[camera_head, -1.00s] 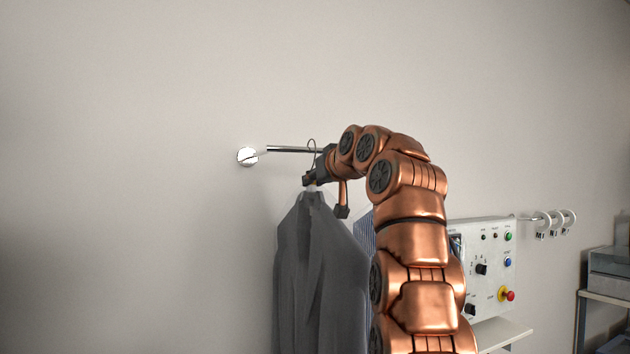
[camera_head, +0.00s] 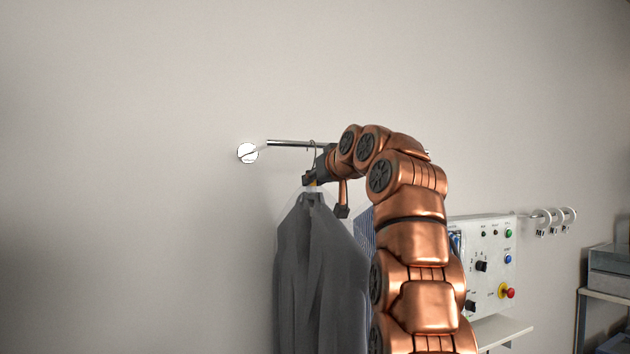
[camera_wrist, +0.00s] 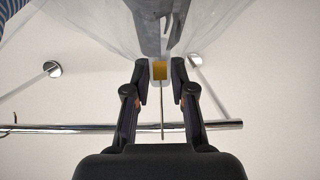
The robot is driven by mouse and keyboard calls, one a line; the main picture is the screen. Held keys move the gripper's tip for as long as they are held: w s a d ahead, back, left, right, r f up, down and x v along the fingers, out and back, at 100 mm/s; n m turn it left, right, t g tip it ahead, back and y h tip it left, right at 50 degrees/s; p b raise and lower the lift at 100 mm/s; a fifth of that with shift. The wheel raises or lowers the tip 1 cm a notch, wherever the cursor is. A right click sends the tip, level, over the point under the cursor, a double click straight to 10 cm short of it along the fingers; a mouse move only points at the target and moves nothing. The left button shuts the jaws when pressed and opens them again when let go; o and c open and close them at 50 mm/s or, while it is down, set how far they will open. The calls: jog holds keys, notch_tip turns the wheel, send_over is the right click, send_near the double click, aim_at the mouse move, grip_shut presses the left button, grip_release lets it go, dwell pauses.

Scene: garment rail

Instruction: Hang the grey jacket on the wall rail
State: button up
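The grey jacket (camera_head: 318,275) hangs upright below my gripper (camera_head: 325,190) in the head view. Its hanger hook (camera_head: 312,148) meets the wall rail (camera_head: 288,143) and appears to rest over it. In the wrist view, the hook (camera_wrist: 162,118) crosses the rail (camera_wrist: 70,129). My gripper (camera_wrist: 160,77) has a finger on each side of the hanger's yellow neck (camera_wrist: 159,71), with narrow gaps showing, so it looks open around it. The jacket's collar (camera_wrist: 155,22) is at the top of that view.
A blue striped garment (camera_head: 364,230) hangs close to the jacket's right, partly behind my arm. The rail's round wall mount (camera_head: 247,153) is to the left. A control panel (camera_head: 490,262) with buttons and a shelf (camera_head: 502,332) are at the right. The wall left of the jacket is clear.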

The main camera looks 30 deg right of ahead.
jog(key=o, duration=0.5)
jog(key=shift+s, duration=0.1)
jog(key=shift+v, duration=5.9)
jog(key=shift+o, duration=0.9)
jog(key=shift+a, duration=0.1)
jog(key=shift+s, duration=0.15)
